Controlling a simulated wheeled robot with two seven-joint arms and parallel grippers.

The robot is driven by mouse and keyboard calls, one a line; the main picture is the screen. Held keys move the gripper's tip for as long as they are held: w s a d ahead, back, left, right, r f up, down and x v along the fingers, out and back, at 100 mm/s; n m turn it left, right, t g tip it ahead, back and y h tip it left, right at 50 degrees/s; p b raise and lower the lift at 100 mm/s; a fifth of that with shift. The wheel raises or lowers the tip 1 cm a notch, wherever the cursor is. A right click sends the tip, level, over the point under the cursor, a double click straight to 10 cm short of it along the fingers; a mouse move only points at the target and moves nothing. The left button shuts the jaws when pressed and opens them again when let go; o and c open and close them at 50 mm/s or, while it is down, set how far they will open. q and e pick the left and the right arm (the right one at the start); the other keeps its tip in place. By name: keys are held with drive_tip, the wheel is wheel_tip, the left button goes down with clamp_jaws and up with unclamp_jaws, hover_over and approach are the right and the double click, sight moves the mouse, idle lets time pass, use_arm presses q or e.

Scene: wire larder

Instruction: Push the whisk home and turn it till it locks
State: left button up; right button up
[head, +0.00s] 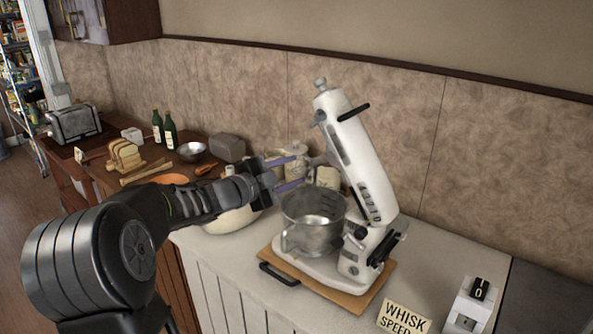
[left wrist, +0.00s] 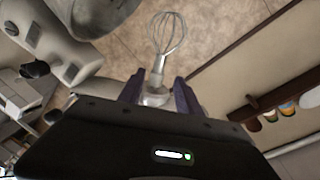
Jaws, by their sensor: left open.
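The white stand mixer (head: 357,160) has its head tilted steeply up over the steel bowl (head: 313,230). My left gripper (head: 293,172) is open, to the left of the mixer head and above the bowl's left side. In the left wrist view, the wire whisk (left wrist: 167,38) shows beyond my left gripper (left wrist: 160,92), its wires pointing up the picture. Its shank lines up with the gap between the two fingers; I cannot tell whether they touch it. The whisk is not clear in the head view. My right gripper is not in view.
The mixer stands on a wooden board (head: 350,298) with a dark handle at its front left. A sign (head: 404,317) and a switch box (head: 467,308) stand at the right front. Canisters (head: 327,177) sit behind the bowl. Bread (head: 124,155) and green bottles (head: 170,131) are farther left.

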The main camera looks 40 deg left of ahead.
sight(316, 162)
use_arm(q)
drive_tip(key=shift+w+d+f, duration=0.1)
drive_tip(key=shift+w+f, duration=0.1)
drive_tip(key=shift+w, duration=1.3)
drive_tip(key=shift+w+d+f, duration=0.1)
drive_tip(key=shift+w+f, duration=0.15)
drive_tip(key=shift+w, duration=1.2)
drive_tip(key=shift+w+d+f, duration=0.1)
drive_tip(key=shift+w+f, duration=0.1)
drive_tip(key=shift+w, duration=1.3)
drive_tip(key=shift+s, duration=0.1)
clamp_jaws()
